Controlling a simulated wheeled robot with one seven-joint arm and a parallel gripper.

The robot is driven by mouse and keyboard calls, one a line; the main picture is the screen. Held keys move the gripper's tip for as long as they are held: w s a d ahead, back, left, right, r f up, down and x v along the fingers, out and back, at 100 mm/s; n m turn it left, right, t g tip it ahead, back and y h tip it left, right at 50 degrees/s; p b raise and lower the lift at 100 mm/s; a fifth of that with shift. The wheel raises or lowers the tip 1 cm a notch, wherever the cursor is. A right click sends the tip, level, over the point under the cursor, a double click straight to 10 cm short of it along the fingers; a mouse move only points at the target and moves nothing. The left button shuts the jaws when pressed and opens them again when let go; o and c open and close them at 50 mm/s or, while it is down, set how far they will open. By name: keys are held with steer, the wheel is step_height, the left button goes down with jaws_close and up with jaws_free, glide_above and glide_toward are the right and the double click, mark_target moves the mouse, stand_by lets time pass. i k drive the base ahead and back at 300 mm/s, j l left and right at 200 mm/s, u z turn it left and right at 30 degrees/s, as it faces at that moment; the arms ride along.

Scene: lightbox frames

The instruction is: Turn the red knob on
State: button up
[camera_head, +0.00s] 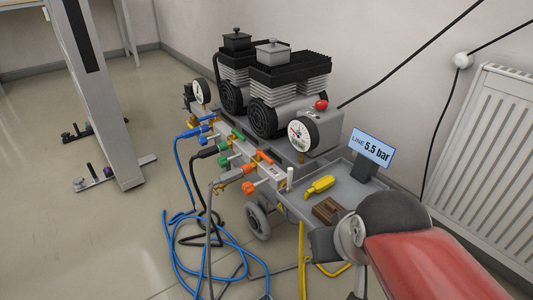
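A bright red knob (321,104) sits on the grey compressor at its right end, just above a round white-faced gauge (298,135). I cannot tell its turned position at this size. Lower down, a grey manifold (263,167) carries blue, green and orange-red taps, with one orange-red tap handle (248,188) at its near end. A small display (371,149) reads "LINE 5.5 bar". My arm, with a red link and a dark joint, fills the lower right, in front of the cart. I cannot make out my gripper or its fingers in this view.
A grey tray (340,187) on the cart holds a yellow tool (319,186) and a brown block (328,210). Blue, black and yellow hoses lie on the floor. A white radiator (490,150) stands right, a grey upright (101,95) left. The floor between upright and hoses is clear.

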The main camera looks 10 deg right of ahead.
mark_target(321, 105)
steer(key=k+l+u, duration=0.15)
steer(key=l, duration=0.25)
steer(key=k+l+u, duration=0.2)
steer(key=l, duration=0.2)
steer(key=l+u, duration=0.15)
steer(key=l, duration=0.25)
steer(key=k, duration=0.05)
